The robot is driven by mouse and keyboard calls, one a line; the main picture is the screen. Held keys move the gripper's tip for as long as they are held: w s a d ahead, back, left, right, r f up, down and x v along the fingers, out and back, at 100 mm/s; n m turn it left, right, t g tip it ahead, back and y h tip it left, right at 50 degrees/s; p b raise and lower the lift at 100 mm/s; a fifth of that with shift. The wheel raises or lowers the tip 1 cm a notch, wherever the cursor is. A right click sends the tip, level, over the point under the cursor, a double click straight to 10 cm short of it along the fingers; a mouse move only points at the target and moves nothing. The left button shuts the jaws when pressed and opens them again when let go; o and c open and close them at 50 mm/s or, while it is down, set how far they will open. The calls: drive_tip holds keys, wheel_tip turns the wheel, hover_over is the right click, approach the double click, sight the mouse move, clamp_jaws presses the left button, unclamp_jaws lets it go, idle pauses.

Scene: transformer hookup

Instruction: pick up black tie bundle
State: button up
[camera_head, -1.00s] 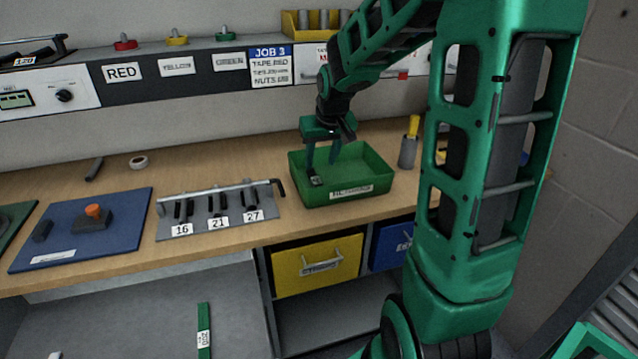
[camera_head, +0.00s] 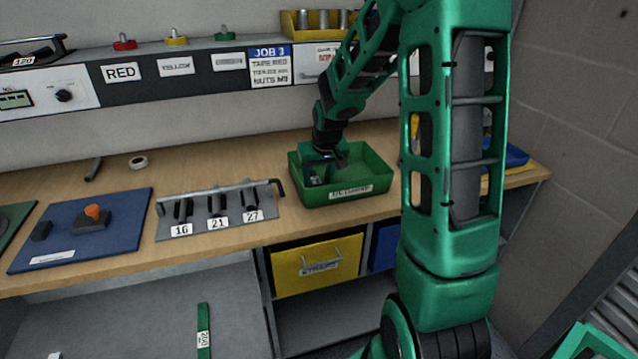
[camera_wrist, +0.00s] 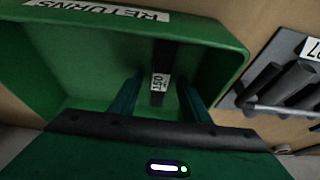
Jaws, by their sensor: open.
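The black tie bundle (camera_wrist: 161,60) is a dark strip with a small white printed label, in the green returns tray (camera_wrist: 215,30). In the wrist view it lies between the two fingers of my gripper (camera_wrist: 160,98), which are open with room on both sides of it. In the head view my gripper (camera_head: 322,172) reaches down inside the tray (camera_head: 350,197) near its left side. The bundle is mostly hidden there by my gripper and the tray wall. I cannot tell how far the fingertips are above the tray floor.
The tray walls stand around my gripper. A tool rack (camera_head: 220,225) with labels 16, 21 and 27 stands left of the tray. A blue mat (camera_head: 85,250) lies further left. A shelf (camera_head: 185,68) runs above the bench. A white tape roll (camera_head: 138,162) lies at the back.

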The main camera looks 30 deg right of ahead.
clamp_jaws()
drive_tip(key=shift+r, duration=0.15)
